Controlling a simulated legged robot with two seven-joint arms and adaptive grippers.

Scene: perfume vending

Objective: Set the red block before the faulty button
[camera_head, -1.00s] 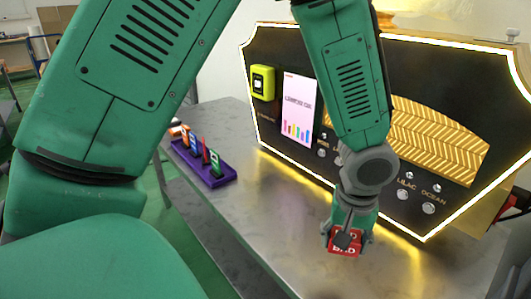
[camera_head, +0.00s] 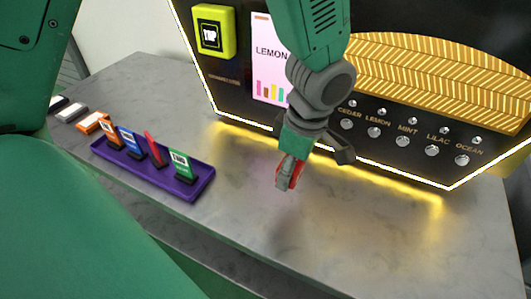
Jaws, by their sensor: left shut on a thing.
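My left gripper (camera_head: 290,174) hangs over the grey table in front of the vending panel, shut on the red block (camera_head: 297,178). The block is mostly hidden by the fingers, with only red edges showing; I cannot tell whether it touches the table. A row of round silver buttons is labelled cedar (camera_head: 347,124), lemon (camera_head: 374,132), mint (camera_head: 403,141), lilac (camera_head: 432,150) and ocean (camera_head: 461,159). The gripper is left of and in front of the cedar button. Which button is faulty does not show. My right gripper is not in view.
A purple tray (camera_head: 203,189) with several coloured upright cards stands at left on the table (camera_head: 390,240). A yellow box (camera_head: 214,32) and a lemon screen (camera_head: 268,75) are on the panel. The table's right front is clear.

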